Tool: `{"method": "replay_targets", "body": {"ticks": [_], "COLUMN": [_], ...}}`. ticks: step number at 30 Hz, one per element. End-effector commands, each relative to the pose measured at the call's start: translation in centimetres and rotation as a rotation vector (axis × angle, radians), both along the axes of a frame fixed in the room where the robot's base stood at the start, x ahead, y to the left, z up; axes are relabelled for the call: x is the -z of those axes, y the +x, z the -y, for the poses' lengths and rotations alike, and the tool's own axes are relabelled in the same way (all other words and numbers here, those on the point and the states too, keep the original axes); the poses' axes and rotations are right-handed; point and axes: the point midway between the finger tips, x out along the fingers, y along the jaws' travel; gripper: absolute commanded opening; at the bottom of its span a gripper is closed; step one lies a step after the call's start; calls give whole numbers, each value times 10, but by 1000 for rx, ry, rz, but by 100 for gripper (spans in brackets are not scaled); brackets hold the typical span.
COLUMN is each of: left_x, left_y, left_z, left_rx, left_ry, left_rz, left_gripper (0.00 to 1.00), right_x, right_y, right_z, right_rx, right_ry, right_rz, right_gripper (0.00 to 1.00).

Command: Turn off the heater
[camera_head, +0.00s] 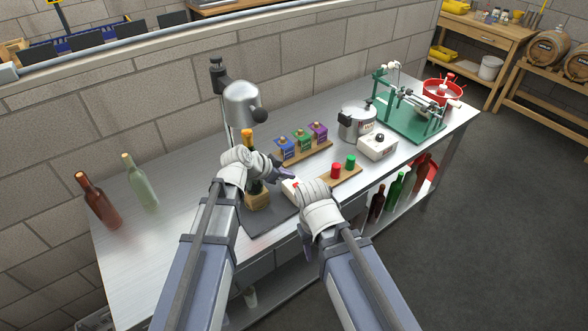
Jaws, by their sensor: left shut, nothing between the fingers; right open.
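A silver dome-shaped device (241,103) on a stand is at the back of the bench, above a dark bottle with an orange top (248,140); it looks like the heater. A small white box with a red part (291,186) lies between my grippers, partly hidden; I cannot tell if it is the heater's switch. My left gripper (278,170) is shut and empty, just above and behind this box. My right gripper (303,187) is open at the box's right side. I cannot tell whether either touches it. Another white box with a black knob (377,147) stands beside a metal pot (356,122).
The bottle stands in a wooden block (257,201) on a dark mat. Blue, green and purple boxes (302,138) sit on a wooden board behind. Red and green cylinders (343,166) stand right of my grippers. Two bottles (140,182) are at left. A green machine (410,108) is far right.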

Motion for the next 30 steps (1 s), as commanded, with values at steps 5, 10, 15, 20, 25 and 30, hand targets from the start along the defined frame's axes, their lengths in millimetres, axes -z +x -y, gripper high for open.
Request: {"method": "replay_targets", "body": {"ticks": [5, 10, 15, 20, 25, 30], "left_x": [-29, -33, -32, -32, -34, -36], "left_y": [-18, -23, -22, -21, -14, -8], "left_z": [-18, -24, -24, -25, -34, -44], "left_rx": [-1, 0, 0, 0, -1, 1], "left_ry": [-1, 0, 0, 0, 0, -1], "left_rz": [-1, 0, 0, 0, 1, 3], "left_gripper": [0, 0, 0, 0, 0, 0], "right_x": [-29, -33, -32, -32, -34, -36], "right_y": [0, 0, 0, 0, 0, 0], "right_z": [0, 0, 0, 0, 0, 0], "right_rx": [-1, -1, -1, -1, -1, -1], "right_ry": [0, 0, 0, 0, 0, 0], "right_rz": [0, 0, 0, 0, 0, 0], "right_gripper": [50, 50, 50, 50, 50, 50]}}
